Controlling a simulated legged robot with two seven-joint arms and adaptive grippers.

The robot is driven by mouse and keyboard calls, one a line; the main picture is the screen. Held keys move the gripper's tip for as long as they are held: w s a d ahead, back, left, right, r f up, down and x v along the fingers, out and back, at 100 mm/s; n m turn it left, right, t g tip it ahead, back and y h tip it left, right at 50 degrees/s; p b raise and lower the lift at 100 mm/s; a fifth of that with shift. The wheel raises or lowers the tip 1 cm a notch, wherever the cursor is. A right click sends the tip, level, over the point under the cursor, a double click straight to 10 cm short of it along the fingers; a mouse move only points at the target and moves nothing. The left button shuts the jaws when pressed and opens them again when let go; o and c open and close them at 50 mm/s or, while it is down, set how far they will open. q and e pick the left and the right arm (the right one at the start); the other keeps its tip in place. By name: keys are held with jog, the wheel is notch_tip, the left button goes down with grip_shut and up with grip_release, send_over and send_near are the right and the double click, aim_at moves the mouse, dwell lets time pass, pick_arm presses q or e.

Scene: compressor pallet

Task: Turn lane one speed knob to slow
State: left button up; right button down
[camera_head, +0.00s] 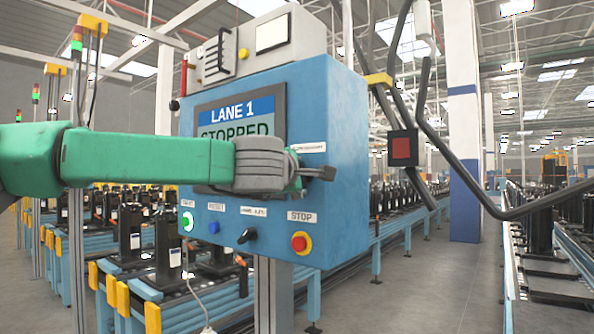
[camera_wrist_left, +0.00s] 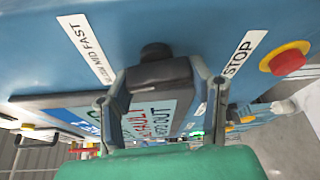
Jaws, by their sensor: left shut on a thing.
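The blue control panel (camera_head: 345,110) stands in front of me, with a screen (camera_head: 243,112) reading "LANE 1 STOPPED". My left arm reaches across it from the left. My left gripper (camera_head: 312,174) is at the panel's right side, just below a small white label. In the left wrist view, my left gripper (camera_wrist_left: 160,78) is shut on the black speed knob (camera_wrist_left: 158,72), one finger at each end of its bar. The "SLOW MID FAST" label (camera_wrist_left: 86,50) lies beside the knob. Which mark the knob points to I cannot tell. My right gripper is not in view.
Below my left gripper are a lit green button (camera_head: 187,221), a blue button (camera_head: 214,228), a black selector (camera_head: 247,236) and a red stop button (camera_head: 300,242). Conveyors with black units stand behind.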

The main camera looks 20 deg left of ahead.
pick_arm(q)
jog(key=n+p, duration=0.1)
jog(key=n+g, duration=0.1)
jog(key=n, duration=0.1)
jog(key=n+g+h+p, duration=0.1)
jog(key=shift+f+p, duration=0.3)
jog(key=shift+d+f+n+g+h+p, duration=0.1)
jog(key=shift+n+g+h+p, duration=0.3)
jog(key=shift+n, duration=0.5)
jog(key=shift+f+n+g+h+p, duration=0.1)
jog(key=shift+n+g+h+p, duration=0.3)
jog(key=shift+n, duration=0.5)
jog(key=o, duration=1.1)
jog(key=shift+c, duration=0.2)
jog(key=shift+o, duration=0.5)
jog(key=shift+w, duration=0.15)
jog(key=shift+r, duration=0.1)
jog(key=shift+r, duration=0.1)
